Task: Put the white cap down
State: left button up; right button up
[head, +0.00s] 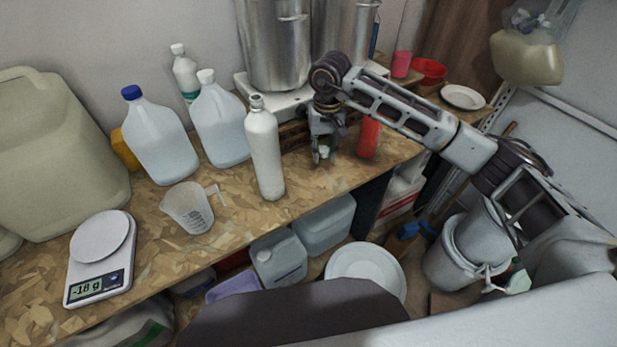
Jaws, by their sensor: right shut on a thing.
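My right gripper (322,153) hangs pointing down over the wooden worktop, just right of the tall white bottle. It is shut on the small white cap (324,152), which shows between its fingertips. The cap is low, close to the worktop; I cannot tell whether it touches. The tall white bottle (265,150) stands upright at the worktop's front, with a grey top. My left gripper is not in view.
A red bottle (369,137) stands close right of my gripper. A hotplate (270,100) with steel pots (278,45) is behind. Jugs (155,140), a measuring cup (188,208) and a scale (100,258) stand left. The worktop (310,185) is bare before the gripper.

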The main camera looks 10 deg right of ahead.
jog(key=shift+w+a+r, duration=0.1)
jog(key=shift+a+r, duration=0.55)
jog(key=shift+a, duration=0.3)
jog(key=shift+f, duration=0.1)
jog(key=p, duration=0.1)
send_over(316, 178)
jog(key=shift+w+f, duration=0.15)
jog(key=shift+f, duration=2.9)
jog(key=shift+f, duration=0.1)
jog(key=shift+f+p, duration=0.55)
jog(key=shift+f, duration=1.2)
jog(key=shift+f+b, duration=0.35)
jog(key=shift+b, duration=0.15)
